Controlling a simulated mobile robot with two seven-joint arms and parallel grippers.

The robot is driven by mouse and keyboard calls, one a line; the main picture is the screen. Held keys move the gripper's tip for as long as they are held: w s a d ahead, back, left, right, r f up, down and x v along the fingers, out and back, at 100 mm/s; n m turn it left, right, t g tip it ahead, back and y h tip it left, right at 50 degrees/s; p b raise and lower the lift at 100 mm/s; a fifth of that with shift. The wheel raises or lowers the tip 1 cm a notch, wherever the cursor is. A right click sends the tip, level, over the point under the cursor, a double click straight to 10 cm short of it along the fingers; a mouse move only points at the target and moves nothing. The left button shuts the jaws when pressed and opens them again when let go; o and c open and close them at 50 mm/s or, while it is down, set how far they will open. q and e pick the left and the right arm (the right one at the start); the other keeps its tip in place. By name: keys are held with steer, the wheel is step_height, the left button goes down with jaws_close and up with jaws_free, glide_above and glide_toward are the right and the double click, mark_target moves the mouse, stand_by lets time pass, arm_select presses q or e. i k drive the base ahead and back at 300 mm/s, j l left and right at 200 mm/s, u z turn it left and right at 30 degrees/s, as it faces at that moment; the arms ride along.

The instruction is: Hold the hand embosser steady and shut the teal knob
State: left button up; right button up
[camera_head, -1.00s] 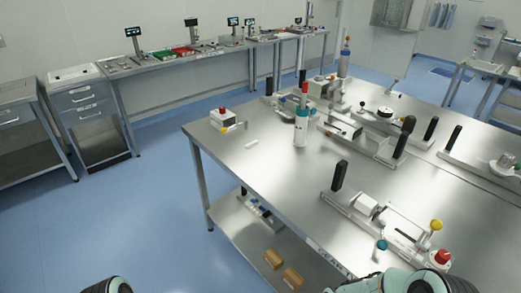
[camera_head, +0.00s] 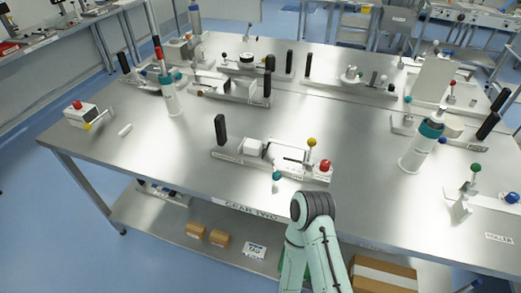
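The nearest device on the steel table, probably the hand embosser (camera_head: 228,154), is a long pale base with a black upright handle (camera_head: 220,129) at its left end. It also has a yellow ball knob (camera_head: 311,142) and a red knob (camera_head: 325,165). A teal knob (camera_head: 276,175) sits at its front edge; its exact setting is too small to tell. One of my arms rises from the bottom centre, in front of the table and apart from the device. Neither gripper is in view.
The steel table (camera_head: 150,165) carries several similar devices behind. A teal-capped bottle (camera_head: 413,156) stands at right, another (camera_head: 172,100) at left. A red-buttoned box (camera_head: 80,114) sits at the left edge. The lower shelf (camera_head: 150,212) holds cartons. Table around the near device is clear.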

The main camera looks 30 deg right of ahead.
mark_target(277, 177)
steer(key=k+z, duration=0.15)
steer(key=z, duration=1)
